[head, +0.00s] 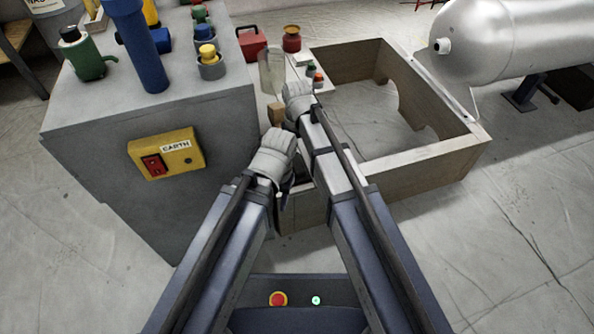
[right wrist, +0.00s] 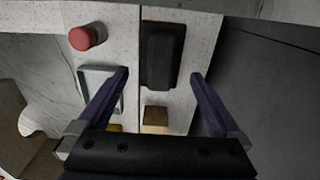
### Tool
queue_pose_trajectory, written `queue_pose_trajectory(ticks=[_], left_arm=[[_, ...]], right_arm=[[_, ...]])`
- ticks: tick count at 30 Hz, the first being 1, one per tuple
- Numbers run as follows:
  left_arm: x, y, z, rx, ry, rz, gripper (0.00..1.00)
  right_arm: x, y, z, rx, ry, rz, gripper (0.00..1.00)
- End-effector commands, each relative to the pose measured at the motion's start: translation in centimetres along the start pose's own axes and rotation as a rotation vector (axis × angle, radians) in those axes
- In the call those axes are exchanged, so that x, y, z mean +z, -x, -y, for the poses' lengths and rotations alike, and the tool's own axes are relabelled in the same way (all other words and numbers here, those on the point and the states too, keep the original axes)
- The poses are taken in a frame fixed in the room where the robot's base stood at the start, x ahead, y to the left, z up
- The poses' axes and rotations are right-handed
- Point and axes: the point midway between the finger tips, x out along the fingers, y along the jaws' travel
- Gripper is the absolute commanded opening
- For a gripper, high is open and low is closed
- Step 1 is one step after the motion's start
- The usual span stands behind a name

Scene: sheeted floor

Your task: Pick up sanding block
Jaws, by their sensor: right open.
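A dark, rounded rectangular block (right wrist: 163,55), which looks like the sanding block, lies on a white speckled surface (right wrist: 205,32) in the right wrist view. My right gripper (right wrist: 160,76) is open, with one finger on each side of the block's near end and gaps on both sides. In the head view the right gripper (head: 299,97) is at the wooden frame's left side, and the dark block cannot be made out there.
A small wooden block (right wrist: 155,117) lies just nearer than the dark block. A red cylinder (right wrist: 83,37) and grey tray (right wrist: 98,84) are to its left. The grey cabinet (head: 100,130) and open wooden frame (head: 440,158) flank my arms.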

Motion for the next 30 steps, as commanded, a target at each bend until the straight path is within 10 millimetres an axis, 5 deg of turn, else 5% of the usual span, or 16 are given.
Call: queue_pose_trajectory(ticks=[7, 18, 27, 30], left_arm=[[-0.1, -0.9, -0.1, 0.0, 0.0, -0.001, 0.5], [-0.3, -5.0, -0.5, 0.0, 0.0, -0.003, 0.5], [-0.3, -5.0, -0.5, 0.0, 0.0, -0.003, 0.5], [-0.3, -5.0, -0.5, 0.0, 0.0, -0.003, 0.5]], right_arm=[[0.1, -0.9, 0.0, 0.0, 0.0, 0.0, 1.0], [0.3, -5.1, 0.1, 0.0, 0.0, 0.0, 1.0], [0.3, -5.1, 0.1, 0.0, 0.0, -0.001, 1.0], [0.3, -5.0, 0.1, 0.0, 0.0, -0.001, 0.89]])
